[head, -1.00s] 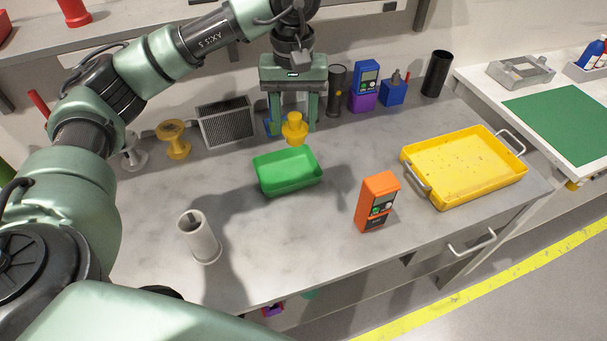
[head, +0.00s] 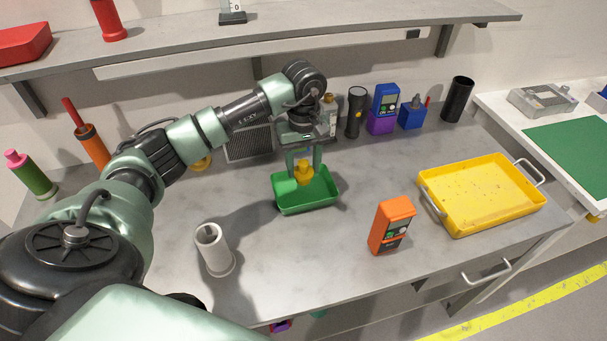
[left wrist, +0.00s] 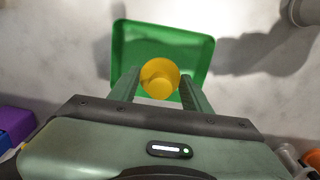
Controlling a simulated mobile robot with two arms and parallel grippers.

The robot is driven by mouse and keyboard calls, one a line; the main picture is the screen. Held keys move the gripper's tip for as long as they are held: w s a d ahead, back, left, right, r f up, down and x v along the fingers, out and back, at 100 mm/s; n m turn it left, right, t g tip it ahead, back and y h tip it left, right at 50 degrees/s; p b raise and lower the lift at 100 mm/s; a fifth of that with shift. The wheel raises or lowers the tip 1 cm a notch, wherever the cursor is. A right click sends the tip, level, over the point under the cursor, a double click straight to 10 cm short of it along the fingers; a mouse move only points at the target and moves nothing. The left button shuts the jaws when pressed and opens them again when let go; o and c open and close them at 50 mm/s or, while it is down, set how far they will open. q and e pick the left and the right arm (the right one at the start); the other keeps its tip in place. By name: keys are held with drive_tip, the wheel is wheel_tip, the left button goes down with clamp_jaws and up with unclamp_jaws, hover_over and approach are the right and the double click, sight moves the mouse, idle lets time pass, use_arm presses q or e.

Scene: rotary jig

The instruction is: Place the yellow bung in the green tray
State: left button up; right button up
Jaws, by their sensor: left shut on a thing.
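The yellow bung (head: 303,172) is held between the fingers of my left gripper (head: 303,168), which points down over the green tray (head: 318,204). In the left wrist view the bung (left wrist: 159,77) sits between the two fingers (left wrist: 160,90), with the green tray (left wrist: 196,52) below it. The bung appears within the tray's outline. I cannot tell whether it touches the tray floor. My right gripper is not in view.
A grey cylinder (head: 214,250) stands at the front left and an orange meter (head: 391,225) to the right of the tray. A yellow tray (head: 480,195) with handles lies further right. A black torch (head: 355,112) and other items line the back.

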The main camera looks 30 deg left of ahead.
sight(304, 177)
use_arm(q)
wheel_tip(304, 177, down, 4)
drive_tip(key=shift+f+p, duration=0.25)
drive_tip(key=shift+p, duration=0.25)
drive_tip(key=shift+f+b, duration=0.2)
drive_tip(key=shift+b, duration=0.1)
drive_tip(key=o, duration=1.4)
